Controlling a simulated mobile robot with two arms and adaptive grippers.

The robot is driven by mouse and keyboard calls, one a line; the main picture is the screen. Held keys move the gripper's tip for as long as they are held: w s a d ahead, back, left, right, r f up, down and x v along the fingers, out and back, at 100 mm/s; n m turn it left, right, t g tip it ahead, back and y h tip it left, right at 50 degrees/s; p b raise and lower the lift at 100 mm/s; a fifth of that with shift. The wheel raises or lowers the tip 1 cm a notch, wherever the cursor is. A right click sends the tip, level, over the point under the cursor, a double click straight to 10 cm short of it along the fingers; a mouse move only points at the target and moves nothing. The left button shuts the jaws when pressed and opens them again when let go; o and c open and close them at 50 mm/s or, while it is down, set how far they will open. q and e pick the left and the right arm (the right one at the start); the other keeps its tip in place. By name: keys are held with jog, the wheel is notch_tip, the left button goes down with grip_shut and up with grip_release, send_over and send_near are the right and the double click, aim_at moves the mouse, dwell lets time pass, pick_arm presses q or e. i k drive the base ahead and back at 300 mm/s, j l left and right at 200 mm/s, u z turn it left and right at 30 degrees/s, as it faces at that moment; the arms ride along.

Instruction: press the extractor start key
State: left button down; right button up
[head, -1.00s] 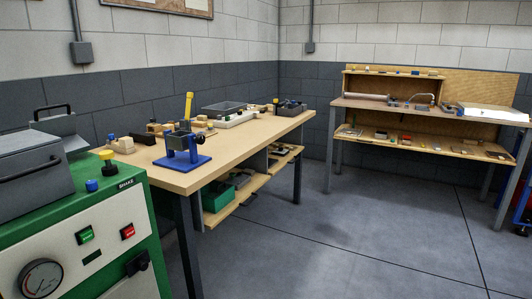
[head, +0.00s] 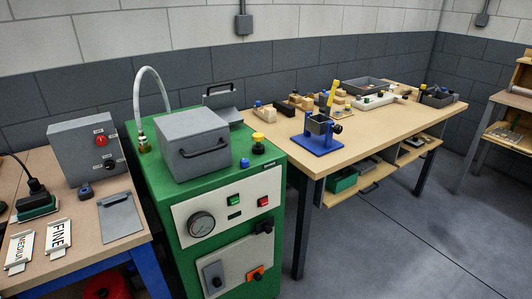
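No key in view can be read as the extractor start key. The green cabinet (head: 165,222) has a pale front panel with a small green key (head: 233,200) and a small red key (head: 263,201), both with lettering too small to read. A grey control box (head: 70,152) on the left bench carries a red button (head: 101,140) and a black knob (head: 109,163) with tiny labels. Neither of my grippers shows in the head view.
The left bench (head: 75,265) holds MEDIUM (head: 18,250) and FINE (head: 58,237) plates. A gauge (head: 201,224) is on the cabinet. A wooden workbench (head: 375,135) with a blue fixture (head: 318,140) stands to the right. Open floor (head: 400,250) lies at lower right.

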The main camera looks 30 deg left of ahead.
aim_at(234, 201)
jog(key=u, duration=1.35)
